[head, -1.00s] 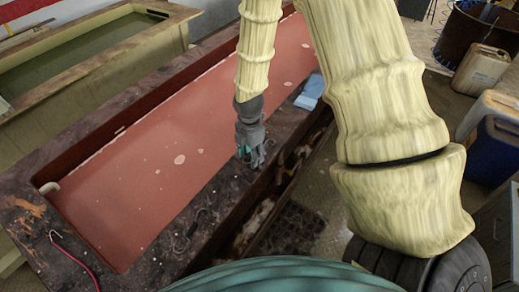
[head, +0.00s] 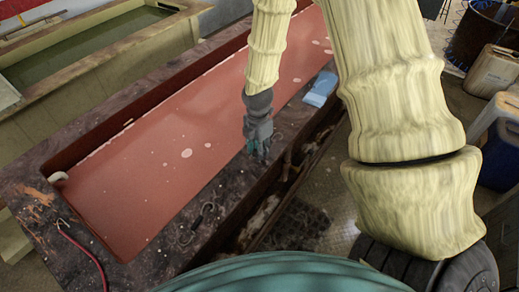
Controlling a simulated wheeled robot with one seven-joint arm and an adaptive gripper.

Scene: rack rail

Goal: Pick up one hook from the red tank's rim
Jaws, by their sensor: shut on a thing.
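The red tank (head: 165,150) runs diagonally across the head view, full of red liquid with pale spots, with a dark, stained rim (head: 165,245) around it. Several small dark hooks (head: 206,211) lie on the near rim, left of and nearer than my gripper. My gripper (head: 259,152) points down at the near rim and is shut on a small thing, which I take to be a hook. Its fingers hide most of that thing, and I cannot tell whether it still touches the rim.
A blue cloth (head: 321,89) lies on the rim beyond my gripper. A red cable (head: 83,254) with a clamp lies at the rim's left corner. A pale tank (head: 85,60) of greenish liquid stands behind. Canisters (head: 483,70) stand at the right. A cluttered gap runs along the near side.

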